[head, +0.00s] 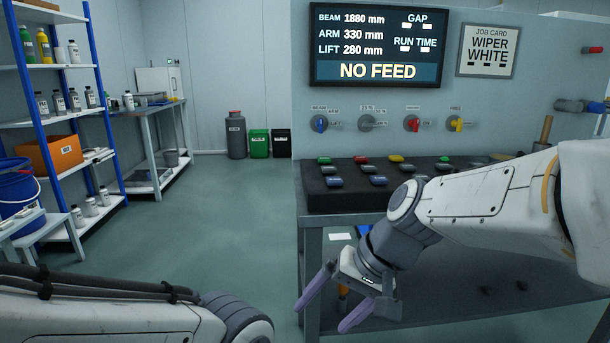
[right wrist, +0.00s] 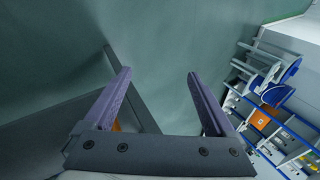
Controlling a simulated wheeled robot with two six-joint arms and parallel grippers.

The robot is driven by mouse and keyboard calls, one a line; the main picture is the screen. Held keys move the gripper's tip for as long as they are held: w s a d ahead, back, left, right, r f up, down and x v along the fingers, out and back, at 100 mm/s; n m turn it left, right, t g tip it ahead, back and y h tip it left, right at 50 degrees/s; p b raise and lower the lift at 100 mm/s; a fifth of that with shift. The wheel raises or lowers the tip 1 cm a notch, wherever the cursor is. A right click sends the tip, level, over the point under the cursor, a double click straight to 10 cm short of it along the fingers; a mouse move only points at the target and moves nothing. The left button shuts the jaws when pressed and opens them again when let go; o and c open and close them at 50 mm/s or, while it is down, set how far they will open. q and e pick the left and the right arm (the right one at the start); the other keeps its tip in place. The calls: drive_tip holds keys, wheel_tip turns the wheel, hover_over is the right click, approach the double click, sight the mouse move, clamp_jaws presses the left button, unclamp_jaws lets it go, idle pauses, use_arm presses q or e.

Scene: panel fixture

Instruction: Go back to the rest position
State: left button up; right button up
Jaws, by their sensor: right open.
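My right gripper (head: 328,300) hangs in front of the table's left front part in the head view, its purple fingers apart and pointing down and left. In the right wrist view the right gripper (right wrist: 160,90) has its fingers spread with nothing between them but floor. Part of my left arm shows at the lower left of the head view; its gripper is out of view. The screen (head: 378,44) reads NO FEED. The job card (head: 487,50) reads WIPER WHITE.
A grey table (head: 311,262) bears a dark tray (head: 335,202) with several coloured blocks. Coloured knobs, such as the yellow knob (head: 456,124), sit on the panel above. Blue-posted shelves (head: 75,115) stand at left. The floor (head: 215,215) between is clear.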

drive_tip(key=s+d+f+n+g+h, duration=0.1)
drive_tip(key=s+f+n+h, duration=0.1)
drive_tip(key=s+f+n, duration=0.45)
drive_tip(key=s+f+n+g+h, duration=0.1)
drive_tip(key=s+f+n+h, duration=0.15)
drive_tip(key=s, duration=0.75)
wheel_tip(320, 180, up, 38)
drive_tip(key=p, duration=3.7)
